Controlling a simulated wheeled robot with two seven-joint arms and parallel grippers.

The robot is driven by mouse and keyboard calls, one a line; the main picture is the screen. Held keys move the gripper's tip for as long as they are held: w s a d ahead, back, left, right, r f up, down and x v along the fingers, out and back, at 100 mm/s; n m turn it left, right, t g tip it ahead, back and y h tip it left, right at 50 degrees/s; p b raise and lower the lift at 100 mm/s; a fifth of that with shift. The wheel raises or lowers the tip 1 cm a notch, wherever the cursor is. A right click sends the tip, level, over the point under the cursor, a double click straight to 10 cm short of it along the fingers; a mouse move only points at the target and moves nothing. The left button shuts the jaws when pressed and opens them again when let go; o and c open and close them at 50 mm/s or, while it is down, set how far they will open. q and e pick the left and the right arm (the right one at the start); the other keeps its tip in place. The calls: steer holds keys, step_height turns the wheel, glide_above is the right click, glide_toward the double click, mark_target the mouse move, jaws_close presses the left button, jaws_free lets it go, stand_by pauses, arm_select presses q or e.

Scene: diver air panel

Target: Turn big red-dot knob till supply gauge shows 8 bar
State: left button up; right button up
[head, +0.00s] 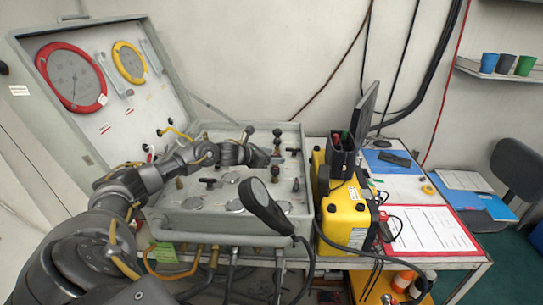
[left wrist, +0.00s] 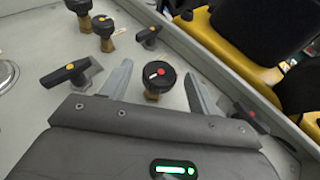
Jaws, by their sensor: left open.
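The black round knob with a red dot (left wrist: 160,72) stands on a brass stem in the left wrist view. My left gripper (left wrist: 160,84) is open, with one finger on each side of the knob and visible gaps between. In the head view my left gripper (head: 264,156) is low over the right part of the grey panel (head: 180,224). A large red-rimmed gauge (head: 72,77) and a smaller yellow-rimmed gauge (head: 129,62) are in the raised lid. Their numbers are too small to read. My right gripper is not in view.
Yellow-marked round knobs (left wrist: 103,26) stand farther back. A dark paddle-shaped item (head: 264,206) rises over the panel front. A yellow case (head: 345,215) stands right of the panel.

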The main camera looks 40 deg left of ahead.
arm_select(q)
steer(key=c, duration=1)
steer(key=shift+o, duration=0.2)
steer(key=shift+f+n+y+b, duration=0.1)
steer(key=shift+n+y+b, duration=0.2)
steer(key=shift+b, duration=0.05)
steer(key=shift+d+n+y, duration=0.1)
steer(key=shift+n+y, duration=0.2)
steer(key=shift+y, duration=0.1)
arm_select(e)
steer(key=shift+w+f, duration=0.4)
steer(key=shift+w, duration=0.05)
arm_select(q)
steer(key=o, duration=1)
steer(key=shift+c, duration=0.2)
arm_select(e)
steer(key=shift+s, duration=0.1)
arm_select(q)
steer(key=shift+s+a+r+b, duration=0.2)
steer(key=shift+s+b, duration=0.2)
steer(key=shift+s, duration=0.1)
steer(key=b+v, duration=0.3)
steer(key=v, duration=0.5)
steer(key=shift+s, duration=0.35)
steer(key=shift+s+r+b, duration=0.3)
steer(key=shift+s+b, duration=0.15)
steer(key=shift+s, duration=0.1)
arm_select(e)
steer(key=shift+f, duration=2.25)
